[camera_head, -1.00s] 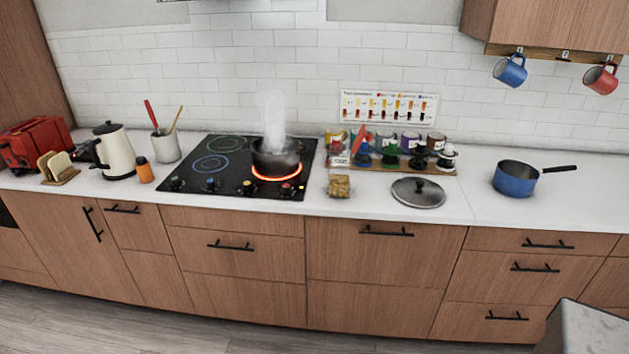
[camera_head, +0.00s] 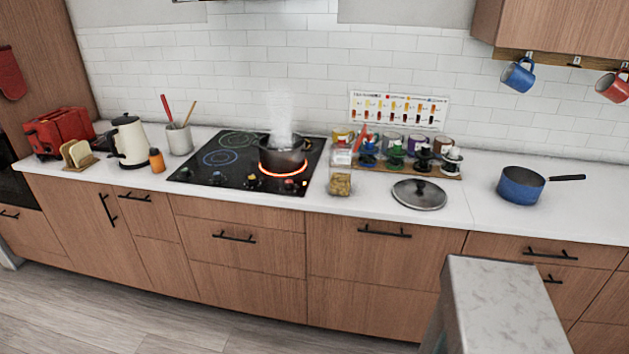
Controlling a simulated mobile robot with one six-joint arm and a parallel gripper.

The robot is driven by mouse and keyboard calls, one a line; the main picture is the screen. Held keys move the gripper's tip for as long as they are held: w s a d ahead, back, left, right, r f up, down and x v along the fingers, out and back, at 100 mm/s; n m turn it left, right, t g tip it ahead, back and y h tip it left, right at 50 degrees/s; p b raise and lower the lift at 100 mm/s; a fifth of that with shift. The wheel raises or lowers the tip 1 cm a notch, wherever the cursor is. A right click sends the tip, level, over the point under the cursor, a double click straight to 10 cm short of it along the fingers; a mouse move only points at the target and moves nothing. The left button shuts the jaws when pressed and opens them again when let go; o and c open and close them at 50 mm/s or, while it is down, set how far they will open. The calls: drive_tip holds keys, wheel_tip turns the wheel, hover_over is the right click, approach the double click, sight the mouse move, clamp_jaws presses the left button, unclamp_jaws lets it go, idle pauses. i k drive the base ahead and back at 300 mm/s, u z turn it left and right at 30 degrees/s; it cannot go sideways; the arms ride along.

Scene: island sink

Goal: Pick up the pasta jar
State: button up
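The pasta jar appears to be the small clear jar (camera_head: 340,183) with yellowish-brown contents, standing on the white counter right of the cooktop. It is upright near the counter's front edge. A clear upper part with a pale label seems to stand at or just behind it; I cannot tell whether this belongs to the same jar. My gripper is not in view.
A steaming pot (camera_head: 282,156) sits on a glowing burner of the black cooktop (camera_head: 222,160) left of the jar. A lid (camera_head: 419,194), a rack of colored items (camera_head: 410,167) and a blue saucepan (camera_head: 521,187) stand right. A marble-topped island corner (camera_head: 500,300) juts in front.

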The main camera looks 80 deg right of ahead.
sight(341, 155)
drive_tip(key=u, duration=0.8)
drive_tip(key=k, duration=0.6)
drive_tip(key=u, duration=0.5)
drive_tip(key=k, duration=1.05)
drive_tip(key=z, duration=0.8)
drive_tip(key=k, duration=0.75)
drive_tip(key=z, duration=0.05)
